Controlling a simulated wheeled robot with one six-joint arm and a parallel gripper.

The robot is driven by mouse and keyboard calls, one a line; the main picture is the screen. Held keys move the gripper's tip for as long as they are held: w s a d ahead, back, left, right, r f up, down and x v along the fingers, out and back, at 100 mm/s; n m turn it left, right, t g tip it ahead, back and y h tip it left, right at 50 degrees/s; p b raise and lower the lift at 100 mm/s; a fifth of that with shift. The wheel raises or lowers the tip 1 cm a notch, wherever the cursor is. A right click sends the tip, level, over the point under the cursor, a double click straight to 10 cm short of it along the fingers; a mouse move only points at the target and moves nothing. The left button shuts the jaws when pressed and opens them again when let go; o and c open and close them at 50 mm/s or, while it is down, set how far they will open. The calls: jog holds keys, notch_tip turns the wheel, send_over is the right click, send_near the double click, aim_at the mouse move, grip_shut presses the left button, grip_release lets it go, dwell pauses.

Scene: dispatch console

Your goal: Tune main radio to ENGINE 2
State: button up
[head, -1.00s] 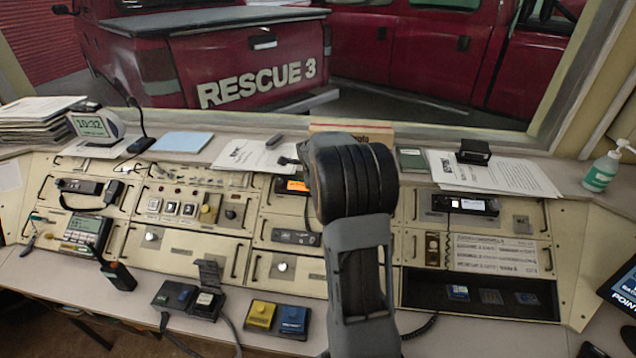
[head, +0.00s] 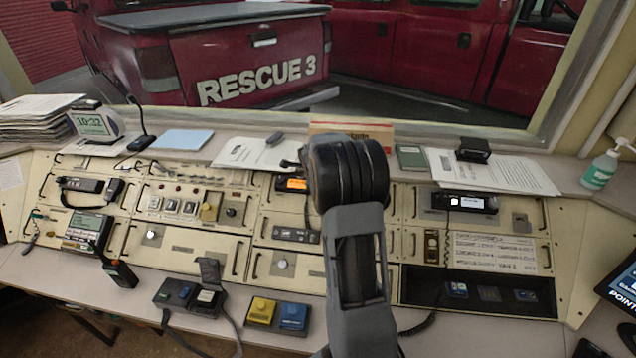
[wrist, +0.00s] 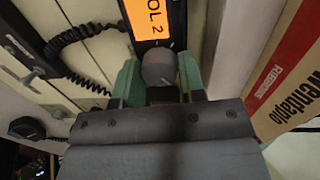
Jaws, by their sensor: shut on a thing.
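The main radio with a lit orange display (head: 292,184) is set in the console's upper middle, partly hidden by my arm in the head view. A round grey knob (wrist: 158,68) sits just beside the display. My gripper (wrist: 159,78) has its green fingers on both sides of this knob and is shut on it. In the head view my arm hides the knob and most of the gripper.
A coiled black cord (wrist: 85,35) runs close beside the radio, with a dark handset part (wrist: 27,128) near it. A red and cream box (wrist: 290,75) stands close on the other side. Another radio with a white-lit display (head: 472,202) is to the right.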

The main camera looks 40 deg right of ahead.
jog(key=c, duration=0.4)
jog(key=shift+o, duration=0.2)
jog(key=shift+f+b, duration=0.25)
jog(key=shift+b, duration=0.3)
jog(key=shift+r+n+b, duration=0.15)
jog(key=shift+n+b, duration=0.2)
jog(key=shift+n, duration=0.35)
jog(key=o, duration=0.9)
jog(key=shift+o, duration=0.2)
jog(key=shift+r, duration=0.1)
jog(key=b+v, duration=0.1)
jog(key=v, duration=1.2)
jog(key=shift+s+a+r+b, duration=0.15)
jog(key=shift+a+r+b, duration=0.15)
jog(key=shift+b, duration=0.1)
